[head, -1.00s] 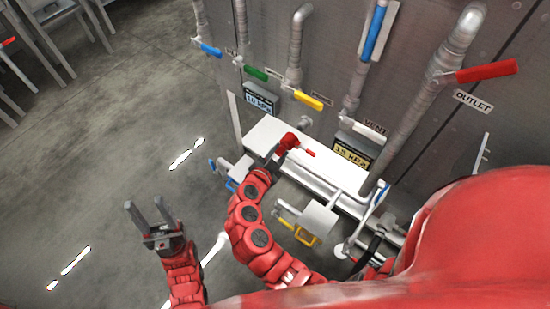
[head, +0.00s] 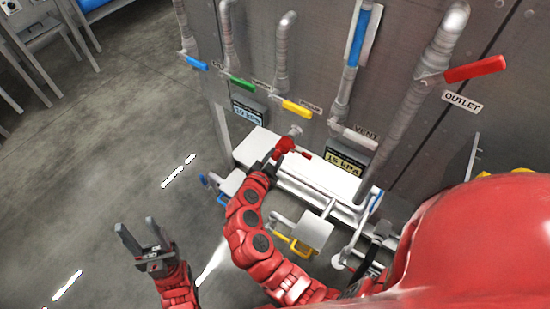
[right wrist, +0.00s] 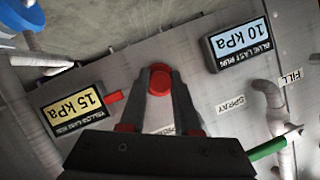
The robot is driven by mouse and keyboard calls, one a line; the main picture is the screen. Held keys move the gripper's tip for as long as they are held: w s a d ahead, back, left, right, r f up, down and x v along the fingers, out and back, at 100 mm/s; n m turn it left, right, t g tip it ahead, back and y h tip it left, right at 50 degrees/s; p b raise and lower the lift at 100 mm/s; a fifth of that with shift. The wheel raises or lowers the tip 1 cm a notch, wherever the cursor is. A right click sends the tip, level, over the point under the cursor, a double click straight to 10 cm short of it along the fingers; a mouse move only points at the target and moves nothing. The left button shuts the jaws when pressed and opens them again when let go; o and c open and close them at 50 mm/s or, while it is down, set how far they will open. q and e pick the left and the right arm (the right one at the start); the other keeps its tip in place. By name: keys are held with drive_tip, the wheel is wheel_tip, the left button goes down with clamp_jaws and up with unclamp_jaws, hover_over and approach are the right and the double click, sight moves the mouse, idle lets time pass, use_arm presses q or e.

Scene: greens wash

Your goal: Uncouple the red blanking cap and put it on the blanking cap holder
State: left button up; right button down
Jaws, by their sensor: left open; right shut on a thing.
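The red blanking cap (head: 285,146) is at the tank wall, just in front of a short grey pipe stub (head: 296,130). A small red lever sticks out from it to the right. My right gripper (head: 272,161) is shut on the cap. In the right wrist view the cap's round red face (right wrist: 159,83) sits between the two dark fingers of my right gripper (right wrist: 161,74). I cannot tell whether the cap is still coupled to the stub. My left gripper (head: 137,228) is open and empty over the floor at left. I cannot make out the cap holder.
A white shelf (head: 333,178) runs along the wall below the cap. Pipes with blue, green, yellow (head: 297,109) and red (head: 474,70) levers line the wall. Two pressure displays (head: 345,163) hang there. Chairs (head: 28,62) stand at upper left; the floor between is clear.

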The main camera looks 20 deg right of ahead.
sight(282, 150)
idle(0.7)
drive_tip(key=shift+b, duration=0.6)
drive_tip(key=shift+b, duration=0.65)
drive_tip(key=shift+w+d+b, duration=0.4)
drive_tip(key=shift+w+d, duration=0.3)
drive_tip(key=shift+d, duration=0.2)
drive_tip(key=shift+w+d+b, duration=0.35)
drive_tip(key=shift+w+d, duration=0.3)
drive_tip(key=shift+d, duration=0.25)
idle(0.3)
drive_tip(key=c, duration=0.5)
unclamp_jaws()
drive_tip(key=shift+c, duration=0.2)
drive_tip(key=shift+a, duration=0.1)
